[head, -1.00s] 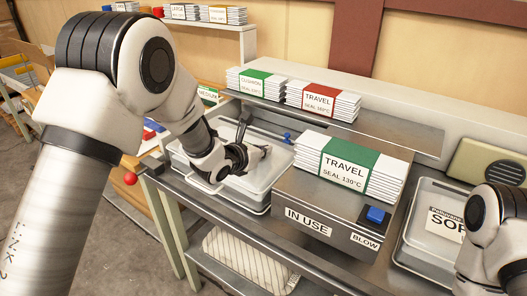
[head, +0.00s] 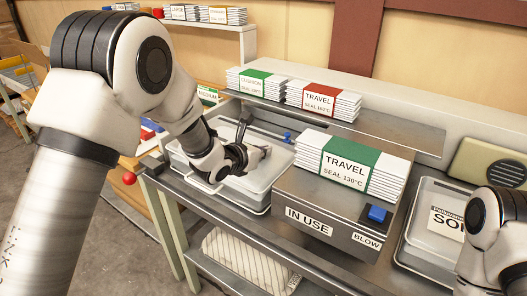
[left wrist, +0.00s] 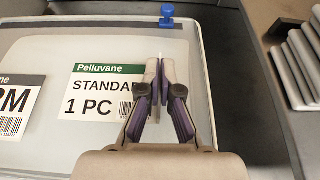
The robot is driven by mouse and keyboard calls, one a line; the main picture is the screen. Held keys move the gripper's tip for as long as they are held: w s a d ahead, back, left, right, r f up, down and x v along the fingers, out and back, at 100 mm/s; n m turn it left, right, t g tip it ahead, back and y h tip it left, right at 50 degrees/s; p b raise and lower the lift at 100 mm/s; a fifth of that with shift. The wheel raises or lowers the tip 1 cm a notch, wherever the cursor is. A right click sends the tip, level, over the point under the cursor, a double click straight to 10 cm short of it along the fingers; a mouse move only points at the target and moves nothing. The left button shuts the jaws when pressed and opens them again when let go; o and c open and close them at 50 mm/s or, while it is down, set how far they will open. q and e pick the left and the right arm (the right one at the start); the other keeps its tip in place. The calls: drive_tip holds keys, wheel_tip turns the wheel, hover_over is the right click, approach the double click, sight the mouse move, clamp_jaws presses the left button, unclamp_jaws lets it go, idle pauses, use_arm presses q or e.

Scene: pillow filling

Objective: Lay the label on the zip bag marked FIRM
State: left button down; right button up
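The pale zip bag (left wrist: 35,55) lies in a tray (head: 263,205) left of the metal box. At its left a printed panel (left wrist: 15,105) is cut off by the picture edge, with only "RM" readable. A white label (left wrist: 95,98) with a green strip, reading STANDARD 1 PC, lies flat against or just above the bag, right of that panel. My left gripper (left wrist: 160,80) is over the bag at the label's right end, fingertips nearly together with a thin pale edge between them. It also shows in the head view (head: 258,155). My right gripper is out of view.
A blue slider (left wrist: 167,16) sits at the bag's edge. Right of the tray stands a metal box (head: 300,205) marked IN USE, bearing a TRAVEL stack (head: 345,165) and a blue button (head: 377,214). A shelf (head: 390,130) with more stacks runs behind. Another tray (head: 415,230) stands at the right.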

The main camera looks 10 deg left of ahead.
use_arm(q)
drive_tip(key=shift+f, duration=0.2)
drive_tip(key=c, duration=1.2)
unclamp_jaws()
drive_tip(key=shift+c, duration=0.2)
drive_tip(key=shift+r, duration=0.15)
drive_tip(key=shift+r+p, duration=1.15)
drive_tip(key=shift+r, duration=2.25)
